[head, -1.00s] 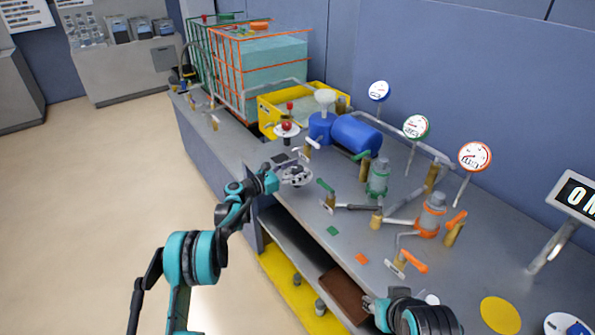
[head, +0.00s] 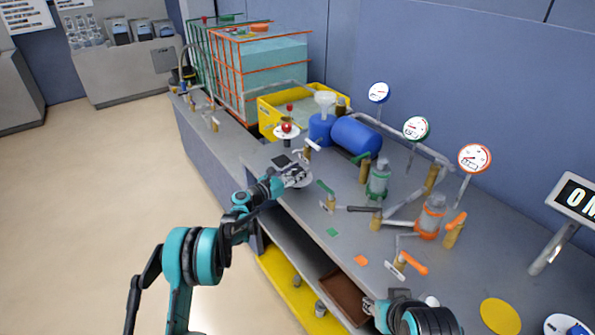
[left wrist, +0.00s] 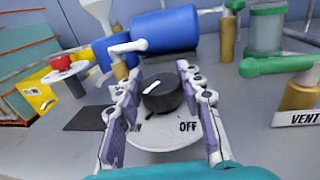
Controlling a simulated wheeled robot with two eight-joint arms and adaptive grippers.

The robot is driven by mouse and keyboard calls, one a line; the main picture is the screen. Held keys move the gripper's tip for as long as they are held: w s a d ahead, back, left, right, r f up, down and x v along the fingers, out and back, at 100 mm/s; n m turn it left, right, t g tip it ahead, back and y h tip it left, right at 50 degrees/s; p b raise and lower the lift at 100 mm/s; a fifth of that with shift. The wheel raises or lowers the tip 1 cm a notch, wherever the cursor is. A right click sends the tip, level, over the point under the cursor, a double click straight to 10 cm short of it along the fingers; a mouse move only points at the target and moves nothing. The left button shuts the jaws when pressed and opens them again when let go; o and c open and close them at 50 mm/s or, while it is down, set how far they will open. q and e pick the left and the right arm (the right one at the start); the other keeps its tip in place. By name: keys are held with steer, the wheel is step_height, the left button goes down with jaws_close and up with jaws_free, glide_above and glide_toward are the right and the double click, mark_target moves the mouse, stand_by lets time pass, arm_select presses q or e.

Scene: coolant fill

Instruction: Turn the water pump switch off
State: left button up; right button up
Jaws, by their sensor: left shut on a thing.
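The water pump switch is a dark round knob (left wrist: 162,95) on a white dial plate (left wrist: 165,140) in the left wrist view. A short white mark on the knob slants from lower left to upper right. "OFF" is printed at the right of the plate; the left label is partly hidden by a finger. My left gripper (left wrist: 162,100) is shut on the knob, one finger at each side. In the head view my left gripper (head: 298,177) covers the switch at the bench's front edge. My right gripper (head: 371,304) is low at the front, its fingers unclear.
A blue tank (head: 356,136) and a white handle (left wrist: 128,47) stand just behind the switch. A red button (left wrist: 61,62) is to its left. Green (head: 378,180) and orange (head: 432,215) pumps with valves are to the right. Bare bench lies near the yellow disc (head: 500,315).

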mark_target(298, 169)
arm_select(q)
steer(key=n+t+y, duration=0.1)
steer(key=n+y, duration=0.1)
steer(key=y, duration=0.1)
steer(key=n+t+y, duration=0.2)
steer(key=y, duration=0.1)
steer(key=n+t+y, duration=0.1)
steer(key=n+y, duration=0.2)
steer(key=y, duration=0.1)
steer(key=shift+d+t, duration=0.15)
steer(key=shift+t, duration=0.25)
steer(key=shift+n+g+y, duration=0.15)
steer(key=shift+n+y, duration=1.15)
steer(key=shift+y, duration=0.65)
steer(key=shift+n+g+y, duration=0.15)
steer(key=shift+n+y, duration=1.15)
steer(key=shift+y, duration=0.65)
steer(key=o, duration=1.2)
step_height(298, 169, up, 10)
